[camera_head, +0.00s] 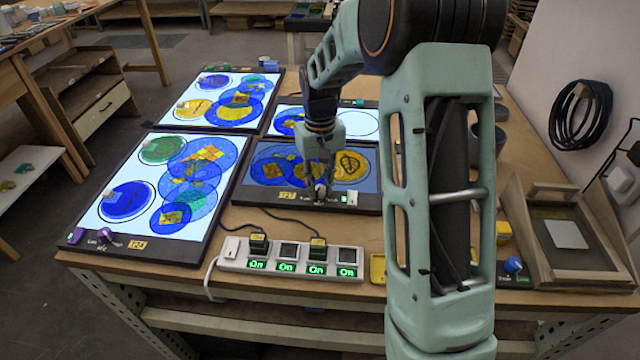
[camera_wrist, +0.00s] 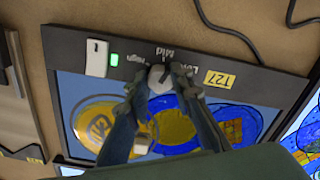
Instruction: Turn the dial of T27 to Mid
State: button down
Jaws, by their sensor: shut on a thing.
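The T27 light panel (camera_head: 262,188) lies on the bench in the head view, a dark-framed panel with blue and yellow glass circles. Its yellow T27 tag (camera_wrist: 219,79) is readable in the wrist view. The small grey dial (camera_wrist: 160,79) sits on the frame beside the tag, with the words Low, Mid and High printed around it. My gripper (camera_wrist: 160,92) has its fingers closed on the dial from both sides. In the head view my gripper (camera_head: 320,190) points down at the panel's front edge. The fingers partly cover the dial, and I cannot tell where its pointer stands.
A white switch (camera_wrist: 96,58) and a lit green indicator (camera_wrist: 114,59) sit beside the dial. Brighter panels (camera_head: 118,228) lie to the left and behind. A power strip (camera_head: 290,262) with several lit "On" displays lies in front, with cables running from it.

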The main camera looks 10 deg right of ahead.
aim_at(319, 188)
jog(key=shift+n+p, duration=0.3)
jog(key=shift+n, duration=1.7)
jog(key=c, duration=1.7)
grip_release()
notch_tip(319, 188, up, 12)
jog(key=shift+a, duration=0.1)
